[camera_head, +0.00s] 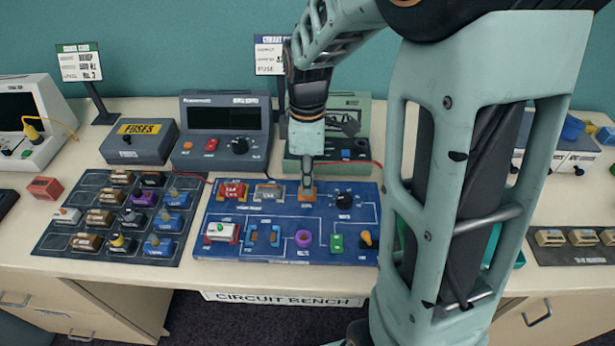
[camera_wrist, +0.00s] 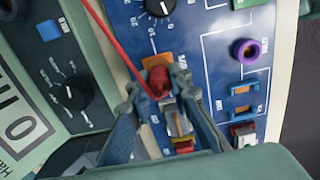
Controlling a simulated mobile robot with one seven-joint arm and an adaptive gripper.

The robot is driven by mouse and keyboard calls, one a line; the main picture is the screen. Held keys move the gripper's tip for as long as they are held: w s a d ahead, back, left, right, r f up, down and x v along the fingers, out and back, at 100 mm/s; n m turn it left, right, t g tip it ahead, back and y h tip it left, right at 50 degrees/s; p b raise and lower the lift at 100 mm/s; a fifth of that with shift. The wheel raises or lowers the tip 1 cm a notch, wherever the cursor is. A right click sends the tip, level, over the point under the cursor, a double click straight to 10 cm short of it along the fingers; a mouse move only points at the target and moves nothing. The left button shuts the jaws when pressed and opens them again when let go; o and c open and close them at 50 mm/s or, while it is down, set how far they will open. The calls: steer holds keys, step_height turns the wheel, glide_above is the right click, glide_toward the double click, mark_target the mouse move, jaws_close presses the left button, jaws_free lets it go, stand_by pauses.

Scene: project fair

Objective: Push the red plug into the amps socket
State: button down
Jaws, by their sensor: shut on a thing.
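My gripper (camera_head: 307,182) points down over the orange socket block (camera_head: 307,198) on the blue circuit board (camera_head: 275,222). In the wrist view my gripper (camera_wrist: 157,84) is shut on the red plug (camera_wrist: 158,80), whose red cable (camera_wrist: 116,44) runs up and to the left. The orange block (camera_wrist: 157,61) shows just beside the plug; I take it for the amps socket, but its label is too small to read. The plug's lower end is hidden, so I cannot tell whether it is in the socket. In the head view the fingers hide the plug.
A black knob (camera_head: 344,198), a purple ring (camera_head: 303,238) and red and grey blocks (camera_head: 231,190) sit around it on the board. A grey power supply (camera_head: 221,145) and a green meter (camera_head: 349,145) stand behind. A dark parts tray (camera_head: 60,238) lies left.

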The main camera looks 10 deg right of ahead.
steer(key=shift+f, duration=0.35)
steer(key=c, duration=1.2)
jaws_free()
steer(key=shift+r, duration=0.15)
steer(key=shift+r+p, duration=3.1)
steer(key=shift+r, duration=0.85)
